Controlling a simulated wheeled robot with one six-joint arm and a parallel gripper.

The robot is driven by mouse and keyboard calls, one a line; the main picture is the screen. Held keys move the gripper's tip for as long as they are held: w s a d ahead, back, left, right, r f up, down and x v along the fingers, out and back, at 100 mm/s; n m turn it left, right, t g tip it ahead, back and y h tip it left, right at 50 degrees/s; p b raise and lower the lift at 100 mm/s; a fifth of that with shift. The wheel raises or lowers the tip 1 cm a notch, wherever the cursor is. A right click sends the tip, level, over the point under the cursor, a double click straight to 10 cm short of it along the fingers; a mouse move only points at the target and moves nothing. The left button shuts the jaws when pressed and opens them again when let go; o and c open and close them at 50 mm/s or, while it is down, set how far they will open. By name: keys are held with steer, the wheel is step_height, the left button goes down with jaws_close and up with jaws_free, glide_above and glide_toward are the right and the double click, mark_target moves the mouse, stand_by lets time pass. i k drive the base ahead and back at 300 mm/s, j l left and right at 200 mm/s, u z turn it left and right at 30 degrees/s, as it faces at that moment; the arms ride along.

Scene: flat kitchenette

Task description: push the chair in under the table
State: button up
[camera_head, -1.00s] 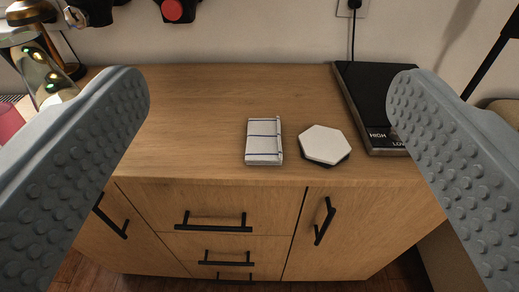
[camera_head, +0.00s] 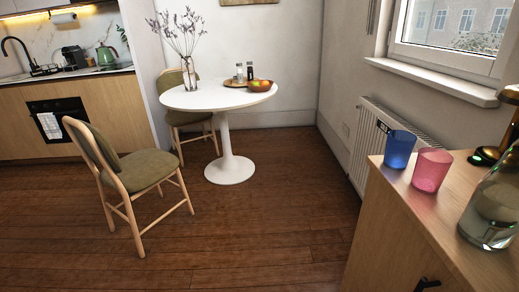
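A wooden chair with an olive-green seat and back (camera_head: 142,171) stands on the floor left of centre, apart from the table and in front of it to the left. Its backrest is on the left and its seat faces right. The round white table (camera_head: 190,97) stands on one central pedestal behind and to the right of it. A second, similar chair (camera_head: 176,116) stands at the far left side of the table, partly hidden by the tabletop. My gripper is not in view now.
A wooden cabinet (camera_head: 410,215) with a blue cup (camera_head: 399,148), a pink cup (camera_head: 431,169) and a glass vessel (camera_head: 491,210) fills the right foreground. A radiator (camera_head: 372,140) is under the window. Wooden floor (camera_head: 262,225) is clear between chair and cabinet.

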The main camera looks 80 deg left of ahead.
mark_target(132, 175)
steer(key=u, duration=3.5)
steer(key=i+z, duration=0.2)
steer(key=z, duration=0.25)
steer(key=i+j+z, duration=0.15)
steer(key=z, duration=0.3)
steer(key=i+j+z, duration=0.1)
steer(key=i+j, duration=0.35)
steer(key=i+j+z, duration=0.1)
steer(key=i+j, duration=0.3)
steer(key=i+j+z, duration=0.15)
steer(key=i+j, duration=0.25)
steer(key=j, duration=0.25)
steer(key=i+j+z, duration=0.1)
steer(key=i+j, duration=0.3)
steer(key=j, duration=0.15)
